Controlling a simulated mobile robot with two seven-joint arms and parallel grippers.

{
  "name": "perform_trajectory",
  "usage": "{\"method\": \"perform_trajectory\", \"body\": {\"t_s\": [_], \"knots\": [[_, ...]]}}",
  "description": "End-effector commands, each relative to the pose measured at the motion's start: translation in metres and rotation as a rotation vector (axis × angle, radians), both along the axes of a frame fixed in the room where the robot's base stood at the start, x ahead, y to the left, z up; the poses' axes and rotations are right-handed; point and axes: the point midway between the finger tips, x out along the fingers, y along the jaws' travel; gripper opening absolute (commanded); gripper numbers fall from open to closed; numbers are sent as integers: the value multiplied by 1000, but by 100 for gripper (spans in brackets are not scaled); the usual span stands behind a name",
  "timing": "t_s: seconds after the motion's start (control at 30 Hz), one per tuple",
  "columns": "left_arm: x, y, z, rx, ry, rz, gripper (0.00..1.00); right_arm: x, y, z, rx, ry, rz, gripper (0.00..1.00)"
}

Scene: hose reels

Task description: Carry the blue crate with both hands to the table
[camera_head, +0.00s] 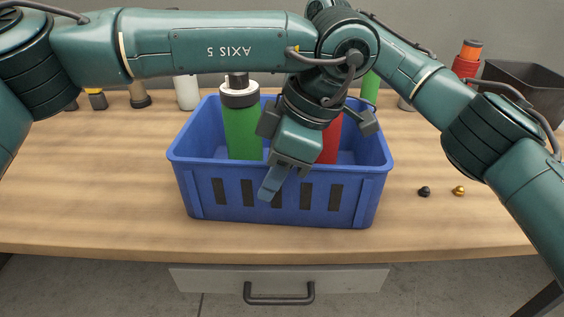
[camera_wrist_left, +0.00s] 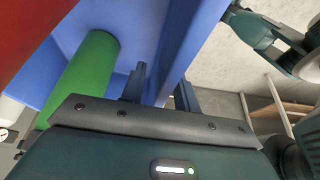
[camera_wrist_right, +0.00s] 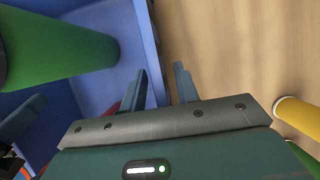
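The blue crate (camera_head: 215,190) stands on a wooden worktop (camera_head: 100,200), with a green bottle (camera_head: 241,130) and a red object (camera_head: 329,143) inside. My left gripper (camera_head: 282,172) reaches down at the crate's front wall. One finger shows outside it. In the left wrist view the fingers (camera_wrist_left: 160,88) are apart, with the blue wall between them. My right gripper is hidden in the head view behind my left arm. In the right wrist view its fingers (camera_wrist_right: 160,88) are apart around a crate wall, with a gap on the worktop side. I cannot tell whether either gripper touches the wall.
A dark bin (camera_head: 525,85) and a red-orange bottle (camera_head: 467,60) stand at the back right. A black knob (camera_head: 424,191) and a brass knob (camera_head: 458,190) lie right of the crate. A white bottle (camera_head: 187,92) stands behind it. A drawer (camera_head: 215,278) is below.

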Motion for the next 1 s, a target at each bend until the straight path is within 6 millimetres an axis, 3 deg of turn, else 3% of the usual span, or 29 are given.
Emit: {"method": "perform_trajectory", "body": {"t_s": [0.37,0.73,1.0], "knots": [[0,2,-5,0,0,0,31,0,2,-4,0,0,0,31],[0,2,-4,0,0,-1,1,0,2,-4,0,0,0,1],[0,2,-4,0,0,-1,0,0,2,-4,0,0,0,0]]}}
